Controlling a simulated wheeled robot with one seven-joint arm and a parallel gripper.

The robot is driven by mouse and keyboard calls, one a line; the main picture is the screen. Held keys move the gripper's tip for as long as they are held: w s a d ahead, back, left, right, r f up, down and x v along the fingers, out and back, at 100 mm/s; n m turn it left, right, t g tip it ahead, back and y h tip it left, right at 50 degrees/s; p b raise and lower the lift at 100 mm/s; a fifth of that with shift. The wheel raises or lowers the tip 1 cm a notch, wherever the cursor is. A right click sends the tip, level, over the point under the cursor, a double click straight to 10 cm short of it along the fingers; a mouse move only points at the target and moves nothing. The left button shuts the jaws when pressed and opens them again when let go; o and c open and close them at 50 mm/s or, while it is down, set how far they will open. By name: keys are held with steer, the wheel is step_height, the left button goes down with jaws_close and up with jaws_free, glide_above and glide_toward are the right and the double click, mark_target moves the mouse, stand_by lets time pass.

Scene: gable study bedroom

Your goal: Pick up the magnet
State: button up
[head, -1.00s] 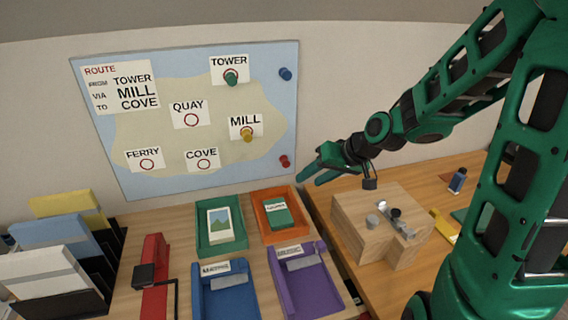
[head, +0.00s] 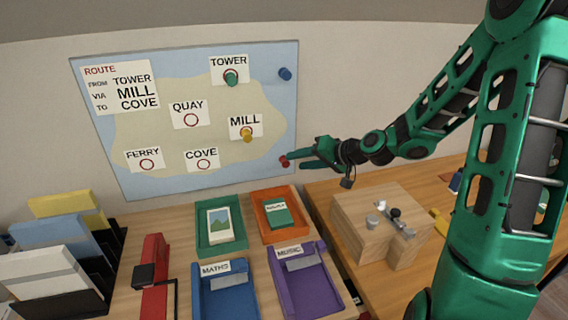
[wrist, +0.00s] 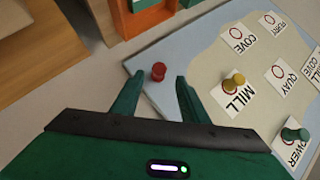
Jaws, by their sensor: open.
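The map board (head: 112,180) hangs on the wall. A red magnet (head: 285,161) sits at its lower right edge, and it also shows in the wrist view (wrist: 159,71). A green magnet (head: 231,77) is on the TOWER circle, a yellow magnet (head: 247,134) on the MILL circle, and a blue magnet (head: 285,73) at the upper right edge. My gripper (head: 293,159) is open and empty beside the red magnet. In the wrist view, my fingertips (wrist: 159,81) are spread on either side of the line to it; whether they touch it, I cannot tell.
Below the board are green (head: 203,246), orange (head: 266,236), blue (head: 200,300) and purple (head: 284,295) trays. A wooden block (head: 358,222) with metal fittings stands below my gripper. Files (head: 50,245) and a red object (head: 155,270) are at left.

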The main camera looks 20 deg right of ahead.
mark_target(285, 162)
steer(key=shift+x, duration=2.6)
steer(key=shift+d, duration=0.15)
steer(key=c, duration=0.9)
